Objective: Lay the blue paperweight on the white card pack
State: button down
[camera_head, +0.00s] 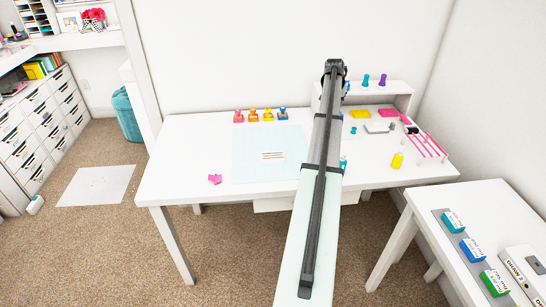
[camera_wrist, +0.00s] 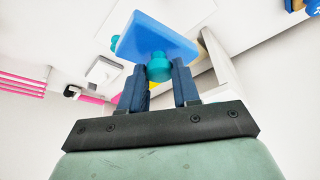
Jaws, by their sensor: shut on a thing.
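The blue paperweight (camera_wrist: 157,39) is a flat blue slab with a teal knob. In the wrist view my gripper (camera_wrist: 159,68) is shut on the knob, and the slab sits beyond the fingertips, apart from other surfaces as far as I can see. A small white block with grey edges, which looks like the white card pack (camera_head: 379,128), lies on the right part of the desk. It also seems to show in the wrist view (camera_wrist: 103,70), left of the fingers. In the head view my arm hides the gripper and most of the paperweight.
On the white desk, a yellow block (camera_head: 360,114) and a pink block (camera_head: 388,113) lie behind the pack. Several stamps (camera_head: 260,115) line the back, behind a pale mat (camera_head: 250,170). A low shelf (camera_head: 395,88) stands behind.

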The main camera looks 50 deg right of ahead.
jog(key=w+a+n, duration=0.2)
jog(key=w+a, duration=1.7)
jog(key=w, duration=0.1)
jog(key=s+a+r+m+g+y, duration=0.1)
jog(key=s+a+m+g+y, duration=0.65)
jog(key=m, duration=1.45)
jog(key=shift+s+a+f+t+h, duration=0.3)
jog(key=shift+a+f+t+h, duration=0.25)
jog(key=shift+f, duration=1.05)
jog(key=shift+s+a+f+t+h, duration=0.2)
jog(key=shift+s+a+f+h, duration=0.35)
jog(key=shift+f, duration=1.1)
jog(key=shift+s+a+f+t+h, duration=0.1)
jog(key=shift+a+f+t+h, duration=0.5)
jog(key=shift+f, duration=1)
jog(key=shift+a+g+y, duration=0.2)
jog(key=shift+g+y, duration=0.05)
jog(key=shift+g, duration=0.05)
jog(key=c, duration=0.8)
grip_release()
jog(key=shift+f, duration=0.15)
